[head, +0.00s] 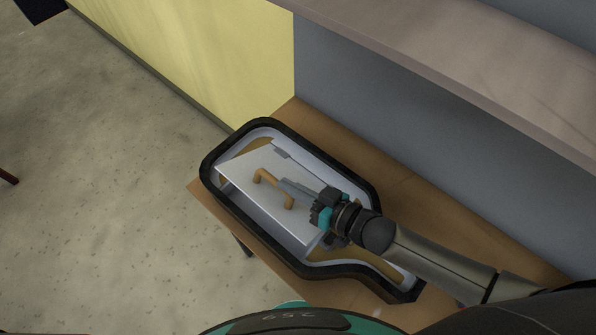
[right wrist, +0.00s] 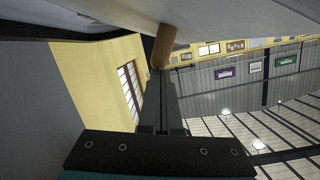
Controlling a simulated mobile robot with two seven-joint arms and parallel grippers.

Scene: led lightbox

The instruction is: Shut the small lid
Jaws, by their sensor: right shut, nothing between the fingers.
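The small lid (head: 262,202) is a pale flat panel with a tan bar handle (head: 258,177). It sits inside a black-rimmed, bottle-shaped box (head: 208,165), with a small grey hinge-like piece at its back edge. The lid looks tilted, but its exact angle is hard to tell. My right gripper (head: 286,187) is shut and empty, its fingers over the lid beside the handle. In the right wrist view, the closed fingers (right wrist: 163,95) point toward the handle end (right wrist: 163,46), below the lid's pale face (right wrist: 235,14). Whether they touch is unclear. My left gripper is out of view.
The box stands on a brown wooden table (head: 405,190) against a grey wall (head: 365,100). A shelf (head: 460,55) juts out above the table's back right. Open concrete floor (head: 90,200) lies to the left.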

